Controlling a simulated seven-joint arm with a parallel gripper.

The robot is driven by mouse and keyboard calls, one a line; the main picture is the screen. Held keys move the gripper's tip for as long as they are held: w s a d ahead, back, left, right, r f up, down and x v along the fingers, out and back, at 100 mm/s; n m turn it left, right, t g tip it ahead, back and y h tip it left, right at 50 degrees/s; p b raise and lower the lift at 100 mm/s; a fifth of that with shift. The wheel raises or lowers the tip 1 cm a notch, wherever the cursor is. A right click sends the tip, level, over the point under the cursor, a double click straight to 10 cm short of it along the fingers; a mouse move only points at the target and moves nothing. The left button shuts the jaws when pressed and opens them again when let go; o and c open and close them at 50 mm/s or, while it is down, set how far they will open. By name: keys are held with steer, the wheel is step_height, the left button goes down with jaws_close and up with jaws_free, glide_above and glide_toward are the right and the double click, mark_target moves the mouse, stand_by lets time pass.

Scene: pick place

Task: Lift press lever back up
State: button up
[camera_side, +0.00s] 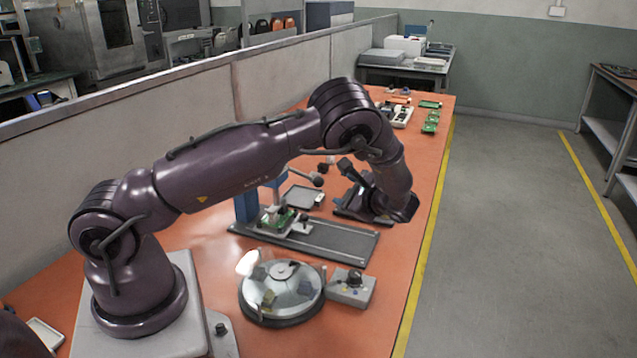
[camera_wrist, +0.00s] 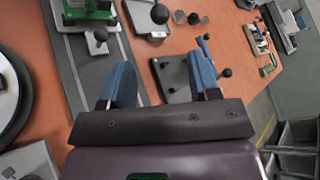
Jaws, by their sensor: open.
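The press has a blue column (camera_side: 247,205) on a long grey base rail in the side view. Its pale lever (camera_side: 303,176) reaches right from near the column top, sloping slightly down to a black knob (camera_side: 319,182). A black ball knob (camera_wrist: 160,13), apparently the lever's, shows at the top of the wrist view. A green board (camera_wrist: 88,8) sits in the carriage on the rail. My gripper (camera_wrist: 162,78) is open, its two blue fingers apart with nothing held between them. It is right of the rail, apart from the lever. In the side view my wrist hides the fingers.
A black-based fixture (camera_wrist: 175,82) with knobbed handles lies below and beside my fingers. A round clear-domed feeder (camera_side: 282,290) and a grey control box (camera_side: 350,287) stand in front of the rail. A grey tray (camera_side: 303,197) lies behind it. Boards and parts fill the far table end.

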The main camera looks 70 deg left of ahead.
mark_target(322, 183)
steer(key=x, duration=1.3)
steer(key=shift+r, duration=0.1)
jaws_close()
steer(key=shift+r, duration=0.1)
